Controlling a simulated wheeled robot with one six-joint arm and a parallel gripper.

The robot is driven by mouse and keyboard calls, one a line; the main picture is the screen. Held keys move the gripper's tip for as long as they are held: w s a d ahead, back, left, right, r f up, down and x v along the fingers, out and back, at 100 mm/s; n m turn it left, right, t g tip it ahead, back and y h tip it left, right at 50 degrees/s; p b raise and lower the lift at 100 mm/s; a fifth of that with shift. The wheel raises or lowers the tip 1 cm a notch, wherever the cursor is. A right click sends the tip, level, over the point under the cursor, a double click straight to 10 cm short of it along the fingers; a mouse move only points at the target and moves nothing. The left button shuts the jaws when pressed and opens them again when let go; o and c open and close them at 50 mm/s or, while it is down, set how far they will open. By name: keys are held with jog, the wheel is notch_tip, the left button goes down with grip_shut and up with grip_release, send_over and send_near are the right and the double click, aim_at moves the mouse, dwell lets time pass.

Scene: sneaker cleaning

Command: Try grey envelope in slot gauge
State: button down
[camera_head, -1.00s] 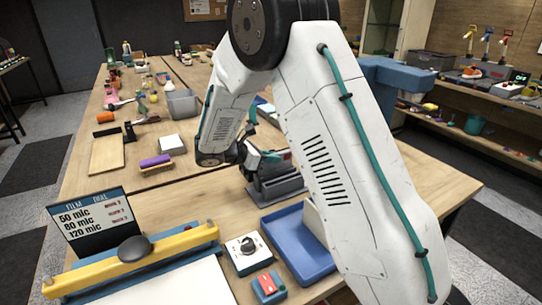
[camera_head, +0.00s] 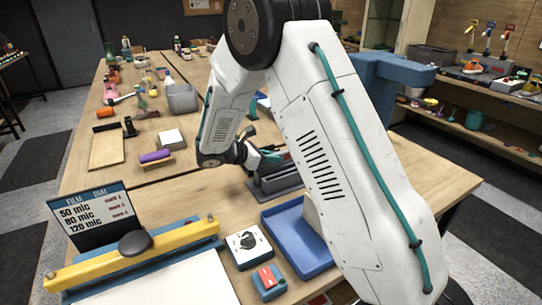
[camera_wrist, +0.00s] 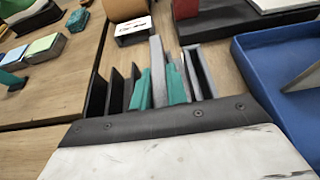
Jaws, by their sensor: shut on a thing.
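My gripper (camera_wrist: 158,90) has teal fingers. They are shut on the grey envelope (camera_wrist: 157,62), a thin grey plate seen edge-on between them and standing upright. The slot gauge (camera_wrist: 203,72) is a grey block with upright walls, and my fingers are down among these walls. I cannot tell whether the envelope is seated in a slot, as the fingers and my wrist hide its lower edge. In the head view the slot gauge (camera_head: 277,182) sits on the table, with my gripper (camera_head: 268,156) just over it, partly hidden by my arm.
A blue tray (camera_head: 290,232) lies close to the gauge. A white dial box (camera_head: 248,247), a red-and-blue switch (camera_head: 268,282) and a yellow-barred sealer (camera_head: 75,275) stand nearer. A purple-topped brush (camera_head: 156,157) lies left. Table between brush and sealer is clear.

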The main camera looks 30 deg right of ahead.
jog(key=shift+f, duration=0.25)
jog(key=c, duration=1.3)
grip_release()
